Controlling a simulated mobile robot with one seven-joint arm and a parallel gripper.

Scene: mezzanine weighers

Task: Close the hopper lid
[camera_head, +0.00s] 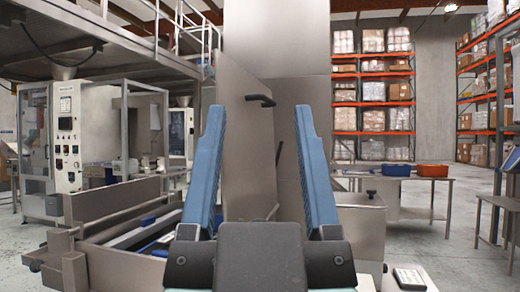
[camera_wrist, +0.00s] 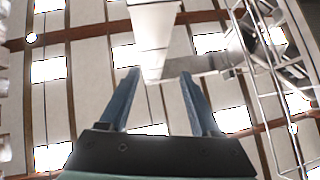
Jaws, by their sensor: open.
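My gripper (camera_head: 260,110) is open and empty, its two blue fingers pointing up and spread wide; it also shows in the wrist view (camera_wrist: 160,74). Between and beyond the fingers in the head view stands a flat grey metal panel (camera_head: 245,140), which looks like the raised hopper lid. A dark bar handle (camera_head: 260,99) sticks out near its top, seen between the fingertips. I cannot tell how far the fingers are from the handle, and no contact is clear. The hopper's opening is hidden behind my gripper and arm.
A low metal frame or bin (camera_head: 110,225) stands at left, near a machine with a control panel (camera_head: 66,122). A table (camera_head: 412,188) with a red bin (camera_head: 433,170) and blue bin (camera_head: 395,170) stands at right. Racks (camera_head: 373,100) are behind. The wrist view mostly shows ceiling.

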